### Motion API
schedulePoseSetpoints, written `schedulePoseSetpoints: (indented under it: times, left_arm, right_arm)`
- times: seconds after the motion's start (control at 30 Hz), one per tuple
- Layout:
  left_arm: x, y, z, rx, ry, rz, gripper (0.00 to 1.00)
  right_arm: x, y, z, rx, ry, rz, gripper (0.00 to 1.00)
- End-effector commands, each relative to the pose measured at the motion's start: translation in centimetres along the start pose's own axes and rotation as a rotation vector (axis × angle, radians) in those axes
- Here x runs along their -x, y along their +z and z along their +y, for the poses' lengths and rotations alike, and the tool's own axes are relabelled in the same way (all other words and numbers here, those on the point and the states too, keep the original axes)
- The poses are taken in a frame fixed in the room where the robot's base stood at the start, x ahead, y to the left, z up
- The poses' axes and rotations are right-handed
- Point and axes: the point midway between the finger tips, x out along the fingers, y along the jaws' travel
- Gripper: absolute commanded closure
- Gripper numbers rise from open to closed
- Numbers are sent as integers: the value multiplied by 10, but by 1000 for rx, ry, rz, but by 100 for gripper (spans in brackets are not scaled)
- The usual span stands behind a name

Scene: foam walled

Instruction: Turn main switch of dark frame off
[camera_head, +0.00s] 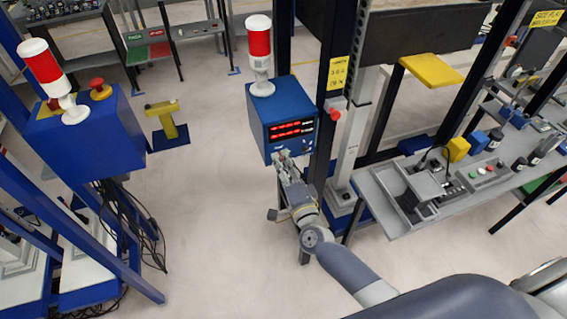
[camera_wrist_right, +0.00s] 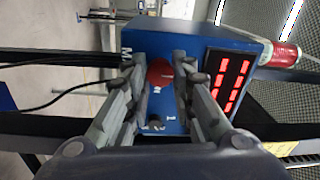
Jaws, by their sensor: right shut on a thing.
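The blue control box (camera_head: 262,133) is mounted on the dark frame (camera_head: 327,100), with red lit displays on its face. In the right wrist view the box (camera_wrist_right: 150,42) fills the middle, with a round red switch knob (camera_wrist_right: 159,74) on its face. My right gripper (camera_head: 281,158) reaches the lower front of the box. In the wrist view its two fingers (camera_wrist_right: 160,68) stand on either side of the red knob and are shut on it. The gripper hides the knob in the head view. A small dark knob (camera_wrist_right: 156,123) lies below it. My left gripper is not in view.
A red and white signal lamp (camera_head: 260,50) stands on the box. A grey workbench (camera_head: 395,215) with buttons and fixtures is at right. Another blue box (camera_head: 85,135) with a red button (camera_head: 97,84) is at left.

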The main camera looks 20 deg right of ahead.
Motion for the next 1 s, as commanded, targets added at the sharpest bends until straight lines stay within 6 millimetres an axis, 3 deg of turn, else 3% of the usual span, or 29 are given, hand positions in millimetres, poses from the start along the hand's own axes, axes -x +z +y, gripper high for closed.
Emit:
schedulePoseSetpoints:
  times: [0.07, 0.1, 0.2, 0.63, 0.77, 1.0]
  left_arm:
    - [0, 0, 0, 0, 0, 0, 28]
    - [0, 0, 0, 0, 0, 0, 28]
    - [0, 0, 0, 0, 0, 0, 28]
    - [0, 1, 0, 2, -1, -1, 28]
    - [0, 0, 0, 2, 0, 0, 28]
    - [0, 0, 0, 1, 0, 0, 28]
  right_arm:
    - [1, 1, 2, 2, 3, -2, 100]
    - [1, 1, 2, 2, 3, -2, 75]
    - [1, 1, 2, 1, 3, -2, 56]
    - [7, 0, 1, 0, 2, -1, 56]
    - [24, 1, 2, 0, 3, -1, 56]
    - [71, 1, 2, 2, 5, -3, 56]
